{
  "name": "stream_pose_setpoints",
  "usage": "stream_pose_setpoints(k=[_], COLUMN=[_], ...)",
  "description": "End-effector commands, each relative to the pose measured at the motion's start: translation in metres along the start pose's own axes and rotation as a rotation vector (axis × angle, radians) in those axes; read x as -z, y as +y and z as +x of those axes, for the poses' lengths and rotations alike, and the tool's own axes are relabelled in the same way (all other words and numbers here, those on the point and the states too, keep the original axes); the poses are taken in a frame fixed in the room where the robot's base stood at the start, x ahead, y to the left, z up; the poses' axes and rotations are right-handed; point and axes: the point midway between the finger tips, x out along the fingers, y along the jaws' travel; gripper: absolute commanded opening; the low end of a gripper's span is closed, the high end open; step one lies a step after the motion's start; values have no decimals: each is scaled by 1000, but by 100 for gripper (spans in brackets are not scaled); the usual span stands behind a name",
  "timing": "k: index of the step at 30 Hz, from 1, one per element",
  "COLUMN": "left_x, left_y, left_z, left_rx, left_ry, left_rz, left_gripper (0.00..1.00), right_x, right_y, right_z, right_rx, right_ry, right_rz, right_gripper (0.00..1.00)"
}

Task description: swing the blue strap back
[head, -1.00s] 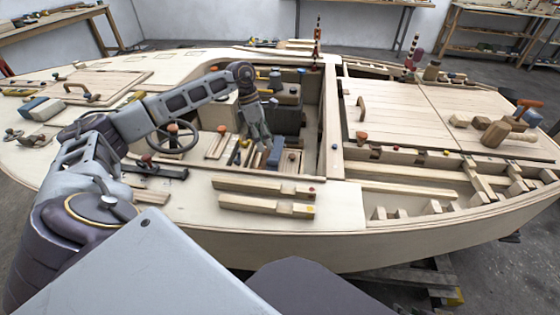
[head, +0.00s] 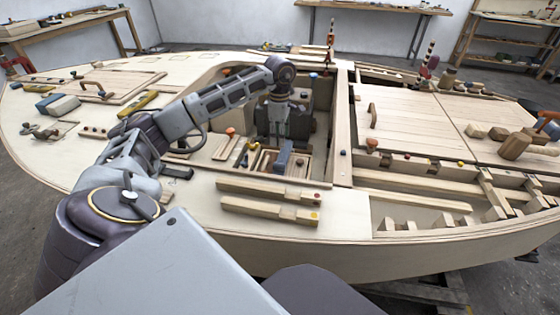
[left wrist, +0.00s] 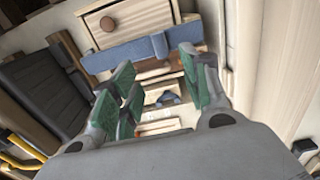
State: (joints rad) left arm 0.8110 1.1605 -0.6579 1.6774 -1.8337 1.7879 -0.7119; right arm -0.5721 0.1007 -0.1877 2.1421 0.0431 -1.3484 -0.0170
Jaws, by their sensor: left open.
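In the left wrist view the blue strap (left wrist: 125,54) crosses the front of a pale wooden box (left wrist: 130,22) with a round brown knob. A darker blue piece (left wrist: 158,45) sits on the strap near its right end. My left gripper (left wrist: 160,85) is open, its green-padded fingers on either side of the view, with the strap just past the fingertips. In the head view my left gripper (head: 277,138) points down into the cockpit well. Arm and gripper hide part of the well, and I cannot make out the strap there. My right gripper is out of view.
A blue upright piece (head: 284,157) stands by a small wooden tray (head: 298,167) in the well. Two wooden bars (head: 270,212) lie on the near deck. A wooden beam (head: 341,125) borders the well on the right. A mallet (head: 515,146) lies on the right deck.

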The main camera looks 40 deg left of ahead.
Motion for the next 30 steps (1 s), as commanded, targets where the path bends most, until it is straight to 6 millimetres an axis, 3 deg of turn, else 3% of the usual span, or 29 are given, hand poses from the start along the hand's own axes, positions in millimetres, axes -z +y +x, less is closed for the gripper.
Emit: stream_pose_setpoints(k=[8,30], left_x=[0,0], left_y=[0,-1], left_z=[19,114], left_rx=[2,3], left_ry=[1,1], left_rz=[-1,-1], left_gripper=[46,46], right_x=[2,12], right_y=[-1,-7], right_z=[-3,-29], right_rx=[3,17], right_ry=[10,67], right_rz=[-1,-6], right_gripper=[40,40])
